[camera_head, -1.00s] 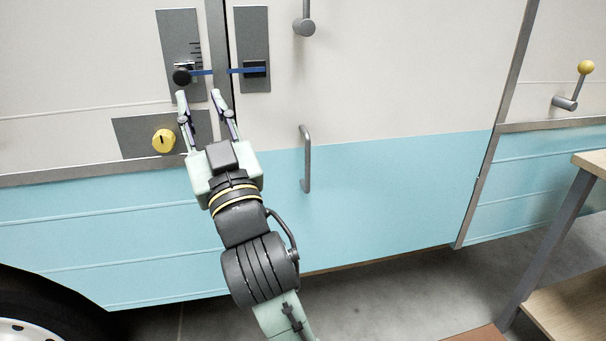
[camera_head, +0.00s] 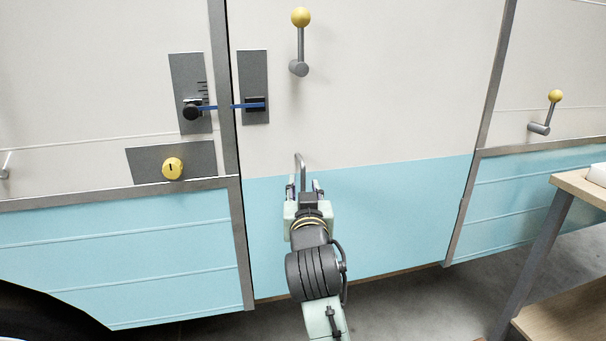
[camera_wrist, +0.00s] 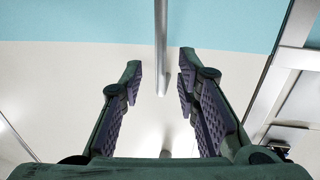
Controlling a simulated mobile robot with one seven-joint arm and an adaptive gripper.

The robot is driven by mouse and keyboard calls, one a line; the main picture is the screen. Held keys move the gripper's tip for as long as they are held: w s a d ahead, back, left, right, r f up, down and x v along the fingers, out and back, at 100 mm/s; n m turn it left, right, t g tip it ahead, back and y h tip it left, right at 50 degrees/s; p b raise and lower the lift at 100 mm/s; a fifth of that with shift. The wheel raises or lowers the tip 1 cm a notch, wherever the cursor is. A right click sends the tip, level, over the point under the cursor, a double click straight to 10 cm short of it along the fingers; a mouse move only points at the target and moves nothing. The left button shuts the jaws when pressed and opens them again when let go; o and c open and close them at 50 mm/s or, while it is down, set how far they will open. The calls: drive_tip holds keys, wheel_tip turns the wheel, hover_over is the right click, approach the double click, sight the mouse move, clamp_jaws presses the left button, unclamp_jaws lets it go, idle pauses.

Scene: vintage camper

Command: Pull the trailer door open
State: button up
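The trailer door (camera_head: 385,120), white above and light blue below, is closed in its grey frame. Its upright grey bar handle (camera_head: 299,162) is partly hidden behind my gripper (camera_head: 304,186) in the head view. In the wrist view the handle (camera_wrist: 161,50) runs down from the top edge between and beyond the fingertips. My gripper (camera_wrist: 160,62) is open, with a clear gap on both sides of the bar; I see no contact.
Left of the handle are a dark knob (camera_head: 193,112), a slotted plate (camera_head: 254,112) with blue strips, and a yellow lock (camera_head: 173,168). A yellow-tipped lever (camera_head: 299,45) is above the handle. A wooden table (camera_head: 585,187) stands at the right.

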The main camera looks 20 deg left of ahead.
sight(303, 182)
drive_tip(key=shift+x, duration=1.9)
drive_tip(key=shift+c, duration=0.3)
clamp_jaws()
